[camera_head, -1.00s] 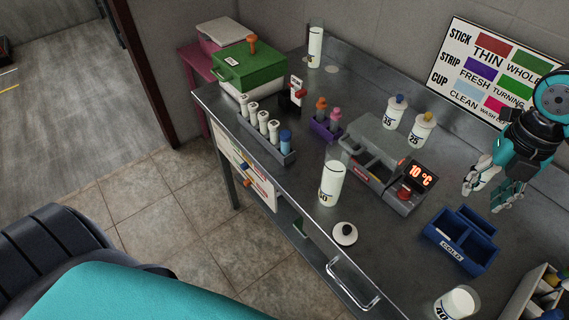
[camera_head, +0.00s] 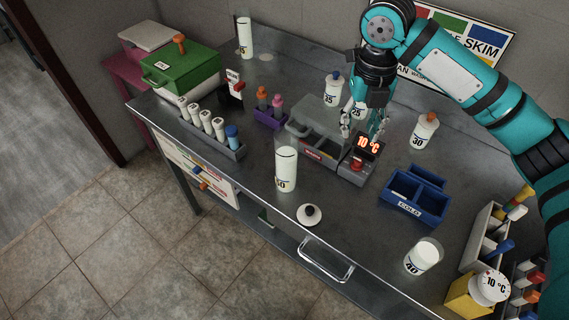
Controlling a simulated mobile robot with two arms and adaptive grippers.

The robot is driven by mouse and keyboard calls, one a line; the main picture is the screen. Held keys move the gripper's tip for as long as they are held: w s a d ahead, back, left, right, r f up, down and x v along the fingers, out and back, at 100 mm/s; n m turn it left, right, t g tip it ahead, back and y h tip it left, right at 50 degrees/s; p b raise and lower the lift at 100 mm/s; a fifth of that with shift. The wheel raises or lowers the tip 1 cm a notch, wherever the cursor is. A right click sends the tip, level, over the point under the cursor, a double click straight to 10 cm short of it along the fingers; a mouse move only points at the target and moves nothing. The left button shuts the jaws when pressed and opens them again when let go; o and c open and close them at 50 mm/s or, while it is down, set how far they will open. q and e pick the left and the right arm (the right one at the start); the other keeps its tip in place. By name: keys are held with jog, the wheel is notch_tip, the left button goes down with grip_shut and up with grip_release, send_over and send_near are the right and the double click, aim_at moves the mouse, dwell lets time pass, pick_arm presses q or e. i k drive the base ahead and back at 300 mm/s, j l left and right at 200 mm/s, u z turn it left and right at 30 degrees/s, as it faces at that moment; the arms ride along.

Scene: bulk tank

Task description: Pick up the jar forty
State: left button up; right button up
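The jar forty (camera_head: 423,257) is a clear glass with white contents and the number 40. It stands upright and uncovered near the front right of the steel bench (camera_head: 370,235). My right gripper (camera_head: 362,131) is open and empty, its fingers pointing down above the grey device with the 10 °C display. It is well behind and left of the jar forty and apart from it. My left gripper is not in view.
Left of the jar forty are a white lid (camera_head: 309,215) and a tall jar (camera_head: 286,165). A blue COLD tray (camera_head: 414,195) stands behind it. A white rack (camera_head: 483,236) and a yellow box (camera_head: 470,297) are to its right. Lidded jars (camera_head: 423,132) stand farther back.

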aim_at(427, 252)
jog(key=z, duration=1.4)
